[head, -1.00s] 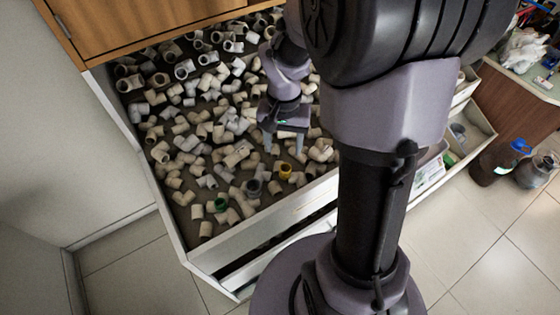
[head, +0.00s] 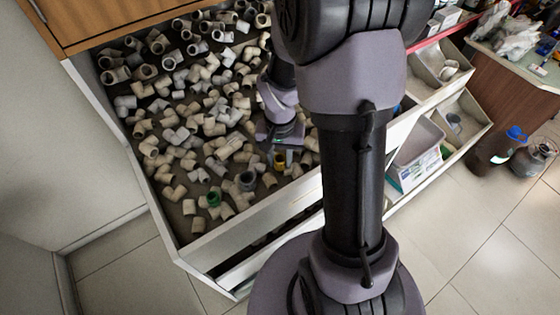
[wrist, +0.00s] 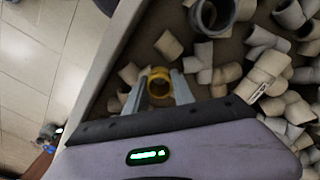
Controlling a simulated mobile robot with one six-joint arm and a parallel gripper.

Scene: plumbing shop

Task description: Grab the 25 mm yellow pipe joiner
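The yellow pipe joiner (head: 280,161) is a short ring-like piece among white fittings near the front of the drawer. In the wrist view the yellow joiner (wrist: 159,86) has its round opening facing the camera. My gripper (head: 283,156) is down at it. In the wrist view my gripper (wrist: 160,80) has one finger on each side of the joiner, apart from each other. Small gaps seem to show beside the joiner; whether either finger touches it is unclear. The joiner's lower part is hidden behind my gripper body.
Many white fittings fill the drawer (head: 247,224). A dark grey joiner (head: 247,181) and a green joiner (head: 213,199) lie left of the yellow one. The drawer's front wall (wrist: 97,58) is close to my gripper. Side bins (head: 417,143) stand at right.

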